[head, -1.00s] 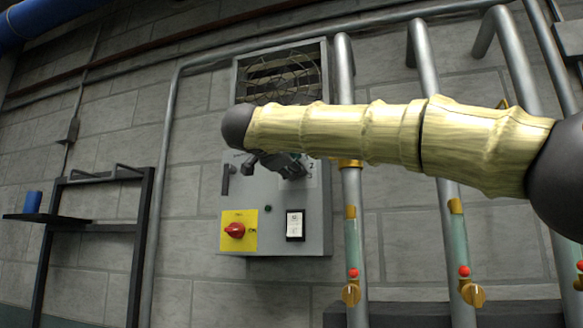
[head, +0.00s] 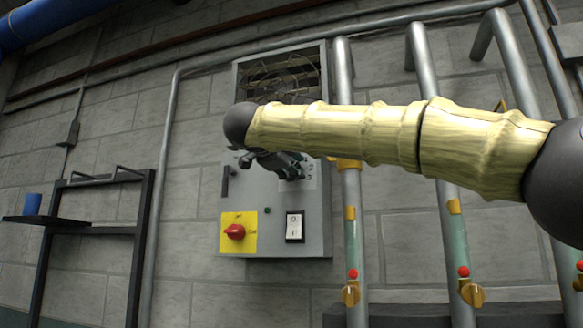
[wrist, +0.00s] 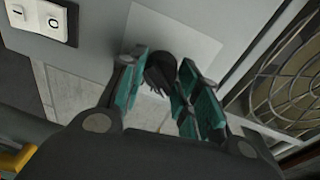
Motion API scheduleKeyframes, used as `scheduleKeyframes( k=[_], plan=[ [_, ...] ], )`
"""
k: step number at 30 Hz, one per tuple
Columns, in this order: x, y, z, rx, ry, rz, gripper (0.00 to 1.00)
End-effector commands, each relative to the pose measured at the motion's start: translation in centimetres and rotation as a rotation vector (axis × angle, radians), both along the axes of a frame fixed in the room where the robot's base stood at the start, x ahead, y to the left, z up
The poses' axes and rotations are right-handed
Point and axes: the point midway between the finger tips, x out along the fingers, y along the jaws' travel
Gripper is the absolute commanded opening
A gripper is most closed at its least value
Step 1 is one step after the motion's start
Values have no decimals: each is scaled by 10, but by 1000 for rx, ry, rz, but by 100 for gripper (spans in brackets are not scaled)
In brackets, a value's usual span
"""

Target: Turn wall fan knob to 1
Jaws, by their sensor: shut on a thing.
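The wall fan knob (wrist: 160,72) is dark and sits on a pale label plate (wrist: 190,35) in the wrist view. My gripper (wrist: 162,80) has its teal-padded fingers on both sides of the knob and is shut on it. In the head view my gripper (head: 288,168) is at the upper right of the grey control box (head: 240,195) and hides the knob. Part of the label plate (head: 312,172) shows beside it with small marks. The knob's pointer setting cannot be read.
The fan grille (head: 290,75) is above the box. Below are a red switch (head: 235,231) on a yellow plate, a white rocker switch (head: 295,226) and a small green lamp (head: 267,210). Vertical pipes (head: 355,230) with valves stand close right. A black rack (head: 95,225) is at left.

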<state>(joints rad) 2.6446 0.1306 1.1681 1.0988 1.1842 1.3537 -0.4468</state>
Motion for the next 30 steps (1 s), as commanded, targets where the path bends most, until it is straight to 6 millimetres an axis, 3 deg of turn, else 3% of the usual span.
scheduleKeyframes(
  k=[1, 4, 17, 30],
  plan=[
    [0, 0, -1, 0, 2, 0, 38],
    [0, 0, -1, -1, 1, 0, 55],
    [-6, 3, 1, -1, 0, 0, 55],
    [-73, 31, 6, -1, 0, 1, 55]
  ],
)
